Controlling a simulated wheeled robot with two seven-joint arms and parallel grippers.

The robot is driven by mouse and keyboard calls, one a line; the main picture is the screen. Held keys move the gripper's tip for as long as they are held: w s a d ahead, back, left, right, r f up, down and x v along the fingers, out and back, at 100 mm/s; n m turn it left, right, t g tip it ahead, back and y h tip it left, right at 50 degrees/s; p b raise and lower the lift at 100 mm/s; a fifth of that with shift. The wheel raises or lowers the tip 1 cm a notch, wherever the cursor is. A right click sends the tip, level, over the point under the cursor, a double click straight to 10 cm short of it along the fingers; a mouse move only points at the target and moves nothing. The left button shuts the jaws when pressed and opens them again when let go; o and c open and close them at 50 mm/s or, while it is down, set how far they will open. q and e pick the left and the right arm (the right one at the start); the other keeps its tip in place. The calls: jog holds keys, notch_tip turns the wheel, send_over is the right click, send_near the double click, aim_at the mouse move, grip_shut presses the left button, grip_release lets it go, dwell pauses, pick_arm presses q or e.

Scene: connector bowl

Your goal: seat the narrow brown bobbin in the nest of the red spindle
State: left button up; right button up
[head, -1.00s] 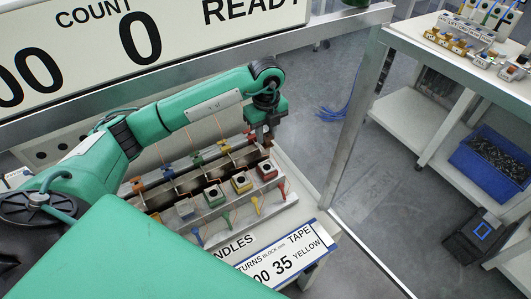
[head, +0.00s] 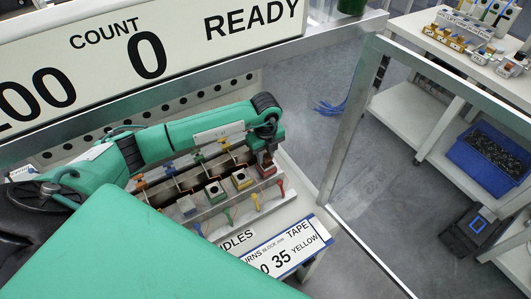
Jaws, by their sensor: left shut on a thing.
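My left gripper (head: 265,150) reaches in from the left and points down over the far right end of the spindle rack. It is shut on a small dark brownish thing, taken to be the narrow brown bobbin, mostly hidden between the fingers. The red spindle's block (head: 266,170) is right under the fingertips, at the right end of the front row. The fingers hide its nest. I cannot tell whether the bobbin touches the nest. My right gripper is not in view.
Coloured handles hang along the rack's front. A label plate (head: 290,250) lies in front. A metal frame post (head: 350,120) stands to the right. A side table holds a blue bin (head: 488,155).

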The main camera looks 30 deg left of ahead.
aim_at(266, 156)
pick_arm(q)
jog(key=shift+f, duration=0.2)
jog(key=o, duration=0.9)
jog(key=shift+o, duration=0.2)
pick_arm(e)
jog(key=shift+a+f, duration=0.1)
pick_arm(q)
jog(key=shift+r, duration=0.1)
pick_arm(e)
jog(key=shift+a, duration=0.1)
pick_arm(q)
jog(key=shift+r, duration=0.45)
notch_tip(266, 156, up, 11)
jog(key=b, duration=0.2)
jog(key=shift+r+b, duration=0.2)
jog(key=shift+b, duration=0.2)
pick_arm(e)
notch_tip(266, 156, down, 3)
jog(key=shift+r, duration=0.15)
